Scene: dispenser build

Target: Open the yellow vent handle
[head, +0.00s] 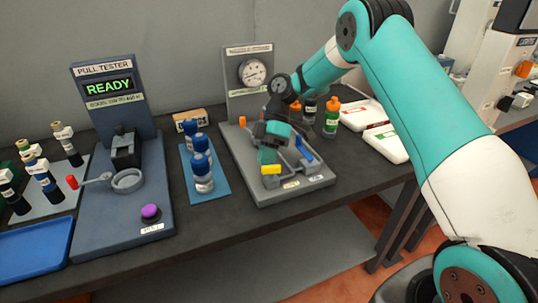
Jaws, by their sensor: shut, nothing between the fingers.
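The yellow vent handle (271,170) shows as a small yellow block near the front left of the grey gauge station (288,188). My gripper (267,158) is over the station, pointing down, just behind and above the yellow handle. It is shut and empty. I cannot tell whether the fingertips touch the handle. The gripper hides part of the pipework behind it. A blue handle (304,148) is to the right of the gripper, and an orange part (242,121) is at the back left. A round gauge (253,73) is on the station's back panel.
Blue-capped bottles stand on a blue mat (209,192) left of the station. Further left is the pull tester (118,222), reading READY. An orange-capped bottle (331,118) stands behind right, near white trays (380,134). The bench front right of the station is clear.

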